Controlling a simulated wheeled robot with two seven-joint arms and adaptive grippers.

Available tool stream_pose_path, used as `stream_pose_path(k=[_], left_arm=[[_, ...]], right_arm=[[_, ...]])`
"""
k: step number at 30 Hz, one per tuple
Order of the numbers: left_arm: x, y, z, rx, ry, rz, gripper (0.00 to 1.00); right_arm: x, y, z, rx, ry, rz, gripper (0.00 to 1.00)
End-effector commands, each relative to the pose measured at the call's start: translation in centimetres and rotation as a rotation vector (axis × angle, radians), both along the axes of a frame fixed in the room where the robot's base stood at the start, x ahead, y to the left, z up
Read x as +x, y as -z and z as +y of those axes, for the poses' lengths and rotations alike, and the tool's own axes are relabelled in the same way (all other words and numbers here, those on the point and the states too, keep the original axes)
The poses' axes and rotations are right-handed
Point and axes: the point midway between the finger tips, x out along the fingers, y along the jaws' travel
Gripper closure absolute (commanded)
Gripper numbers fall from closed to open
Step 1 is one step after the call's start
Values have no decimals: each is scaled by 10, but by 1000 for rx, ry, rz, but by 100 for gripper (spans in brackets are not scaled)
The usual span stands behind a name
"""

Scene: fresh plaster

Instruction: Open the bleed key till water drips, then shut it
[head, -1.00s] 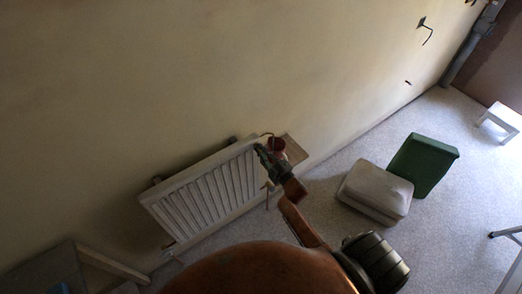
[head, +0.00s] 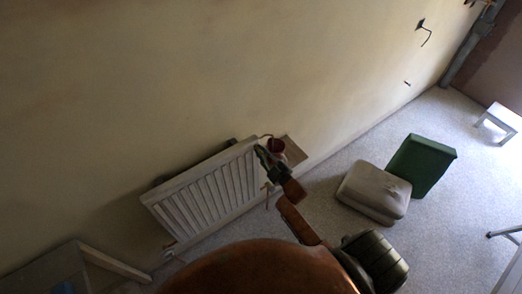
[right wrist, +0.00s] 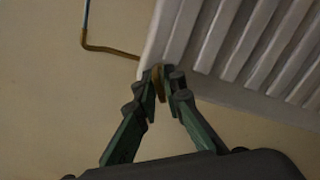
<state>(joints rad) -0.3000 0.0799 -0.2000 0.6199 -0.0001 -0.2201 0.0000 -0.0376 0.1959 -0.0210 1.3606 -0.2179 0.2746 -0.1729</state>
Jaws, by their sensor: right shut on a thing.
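The white ribbed radiator (head: 207,194) stands low against the wall in the head view, and its end shows in the right wrist view (right wrist: 205,40). My right gripper (head: 262,153) is at the radiator's right end. In the right wrist view its green fingers (right wrist: 159,84) are closed around a small brass-coloured key (right wrist: 158,80) at the radiator's edge. The key's far end and any water there are hidden or too small to tell. My left gripper is not in view.
A dark red cup (head: 276,146) is beside the gripper, near a wooden board (head: 296,152). A bent brass pipe (right wrist: 100,48) runs beside the radiator. A beige case (head: 372,190), a green box (head: 422,163) and a white stool (head: 502,118) stand on the speckled floor to the right.

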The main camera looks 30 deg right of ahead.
Motion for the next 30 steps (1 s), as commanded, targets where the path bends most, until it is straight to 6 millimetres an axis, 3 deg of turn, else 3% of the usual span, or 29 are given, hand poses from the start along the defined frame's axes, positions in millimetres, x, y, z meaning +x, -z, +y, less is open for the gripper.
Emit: stream_pose_path(k=[15,30], left_arm=[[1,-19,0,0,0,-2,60],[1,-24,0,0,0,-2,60]], right_arm=[[0,-1,0,429,-1,34,100],[0,1,0,589,1,47,100]])
